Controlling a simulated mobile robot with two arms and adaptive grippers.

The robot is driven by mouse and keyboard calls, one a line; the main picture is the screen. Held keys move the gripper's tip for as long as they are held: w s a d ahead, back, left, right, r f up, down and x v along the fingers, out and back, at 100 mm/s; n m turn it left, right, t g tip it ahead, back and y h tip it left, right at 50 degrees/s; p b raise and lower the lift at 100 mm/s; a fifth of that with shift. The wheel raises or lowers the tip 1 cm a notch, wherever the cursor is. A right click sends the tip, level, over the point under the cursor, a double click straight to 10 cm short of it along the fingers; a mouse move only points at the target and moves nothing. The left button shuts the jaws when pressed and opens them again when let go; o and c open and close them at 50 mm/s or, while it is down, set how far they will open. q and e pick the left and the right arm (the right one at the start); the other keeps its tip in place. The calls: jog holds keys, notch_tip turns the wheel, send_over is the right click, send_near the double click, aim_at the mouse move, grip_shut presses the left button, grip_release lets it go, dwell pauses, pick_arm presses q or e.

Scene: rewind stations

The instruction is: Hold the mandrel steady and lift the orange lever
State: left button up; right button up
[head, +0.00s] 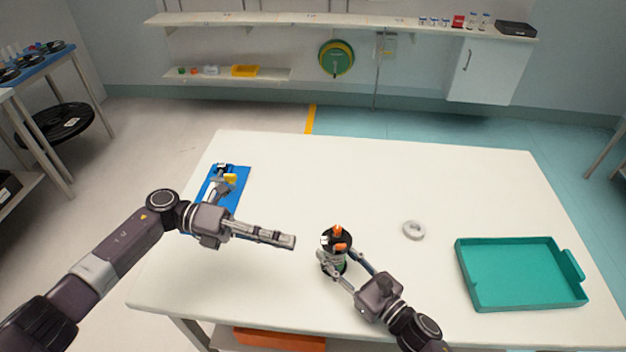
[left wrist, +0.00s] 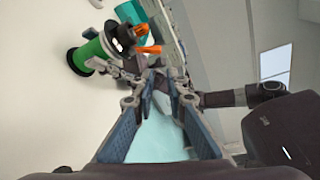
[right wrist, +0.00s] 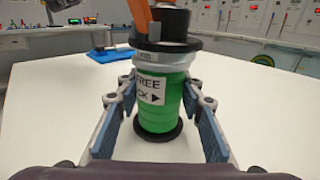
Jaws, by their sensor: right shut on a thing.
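The mandrel is an upright device with a green body and a black top flange (head: 325,240); its green body (right wrist: 160,105) carries a white label in the right wrist view. Orange parts, including the orange lever (head: 338,246), stand on top; they also show in the left wrist view (left wrist: 148,50) and are cut off in the right wrist view (right wrist: 141,14). My right gripper (head: 335,270) is shut around the mandrel's body. My left gripper (head: 292,242) is open and empty, a short way left of the mandrel. Its fingers point towards the mandrel.
A grey ring (head: 414,230) lies right of the mandrel. A teal tray (head: 470,290) sits at the table's right. A blue mat (head: 238,182) with a small fixture lies at the left, partly behind my left arm. The table's (head: 380,180) far middle is clear.

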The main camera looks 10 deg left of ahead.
aim_at(336, 247)
pick_arm(q)
jog(key=shift+o, duration=0.8)
jog(key=shift+n, duration=0.5)
jog(key=d+n+t, duration=0.1)
jog(key=d+n, duration=0.3)
jog(key=n, duration=0.2)
jog(key=d+f+n+t+h, duration=0.1)
jog(key=d+n+t, duration=0.1)
jog(key=d+n, duration=0.2)
jog(key=w+d+n+t, duration=0.1)
jog(key=d+n, duration=0.3)
jog(key=n, duration=0.4)
jog(key=shift+f+n+t, duration=0.3)
jog(key=shift+f+n, duration=0.1)
jog(key=shift+c, duration=0.3)
grip_shut()
